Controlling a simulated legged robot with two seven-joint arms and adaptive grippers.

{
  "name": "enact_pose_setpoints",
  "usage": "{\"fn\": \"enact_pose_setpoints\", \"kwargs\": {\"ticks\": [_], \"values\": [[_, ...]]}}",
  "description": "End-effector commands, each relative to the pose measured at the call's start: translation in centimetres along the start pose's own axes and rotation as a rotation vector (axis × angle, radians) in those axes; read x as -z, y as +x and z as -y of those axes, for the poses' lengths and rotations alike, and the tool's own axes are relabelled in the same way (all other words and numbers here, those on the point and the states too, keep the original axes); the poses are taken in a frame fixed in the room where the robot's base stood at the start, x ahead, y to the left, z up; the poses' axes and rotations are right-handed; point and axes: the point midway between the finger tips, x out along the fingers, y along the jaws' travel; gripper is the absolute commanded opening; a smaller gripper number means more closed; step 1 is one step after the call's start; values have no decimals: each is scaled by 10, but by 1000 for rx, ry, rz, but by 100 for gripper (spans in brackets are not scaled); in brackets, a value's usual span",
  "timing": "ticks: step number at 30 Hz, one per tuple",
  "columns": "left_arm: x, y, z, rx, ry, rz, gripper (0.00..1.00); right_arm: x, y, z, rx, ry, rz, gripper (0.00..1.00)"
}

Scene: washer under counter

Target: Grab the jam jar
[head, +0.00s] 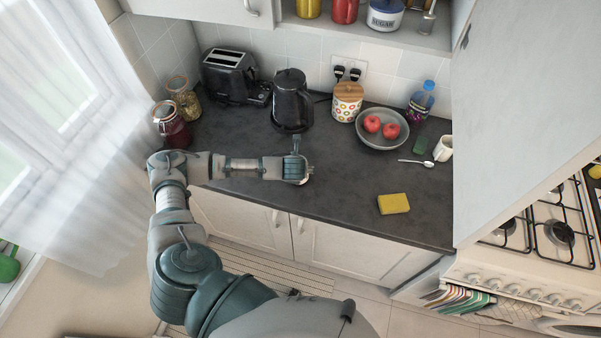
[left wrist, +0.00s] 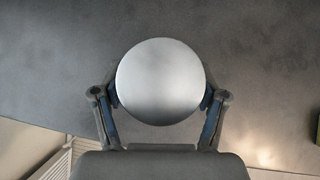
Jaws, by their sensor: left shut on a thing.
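In the left wrist view, a round, smooth silver lid (left wrist: 160,80) sits between the two fingers of my left gripper (left wrist: 160,100). I take it for the top of the jam jar; its sides and contents are hidden below the lid. The fingers press on it from both sides. In the head view my left gripper (head: 298,172) is over the dark counter near its front edge, and the arm hides most of the held jar. I cannot tell whether the jar rests on the counter. My right gripper is not in view.
Clip-top jars, one dark red (head: 171,130), stand at the counter's left end. A toaster (head: 230,75), black kettle (head: 291,103), dotted canister (head: 346,103) and apple bowl (head: 382,144) stand behind. A yellow sponge (head: 393,204) lies to the right. The counter between gripper and sponge is clear.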

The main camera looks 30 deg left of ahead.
Motion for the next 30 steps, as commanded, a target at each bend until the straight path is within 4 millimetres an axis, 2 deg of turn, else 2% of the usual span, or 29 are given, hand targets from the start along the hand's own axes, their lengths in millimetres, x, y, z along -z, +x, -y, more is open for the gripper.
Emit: {"fn": "enact_pose_setpoints", "kwargs": {"ticks": [10, 19, 23, 30], "values": [[-2, -2, -2, -7, 0, -1, 12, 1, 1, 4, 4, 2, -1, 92], [-20, -32, 1, -4, -1, 3, 12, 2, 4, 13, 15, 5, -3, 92], [3, -45, 0, -4, 3, -1, 12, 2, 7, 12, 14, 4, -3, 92], [52, -84, -5, -2, 4, 0, 12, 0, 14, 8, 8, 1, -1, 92]]}}
